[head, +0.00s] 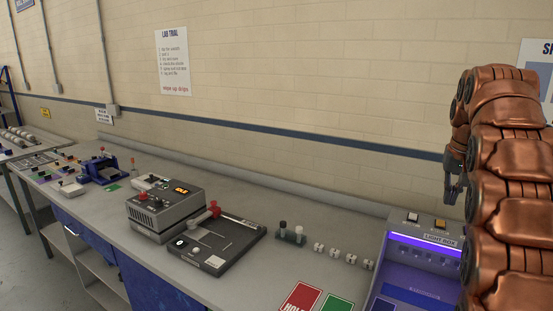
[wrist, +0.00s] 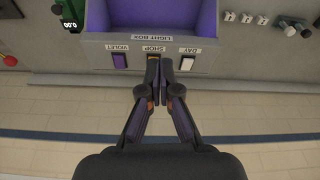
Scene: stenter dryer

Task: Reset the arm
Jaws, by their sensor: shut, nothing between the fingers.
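My copper-coloured arm (head: 508,150) stands at the right of the head view, bent and partly cut off by the frame edge. My gripper (head: 453,192) points down above the back of the light box (head: 428,222). In the wrist view my gripper (wrist: 158,92) is shut and empty, its fingertips together in front of the SHOP switch (wrist: 153,58). I cannot tell whether the tips touch the switch. The VIOLET switch (wrist: 120,61) and DAY switch (wrist: 187,63) sit to either side. The inside of the light box glows violet.
The bench holds a grey device with an orange display (head: 165,205), a dark plate with a red-handled lever (head: 215,243), several small white blocks (head: 343,256), and red HOLD (head: 299,298) and green (head: 337,305) cards. A brick wall (head: 330,90) stands behind.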

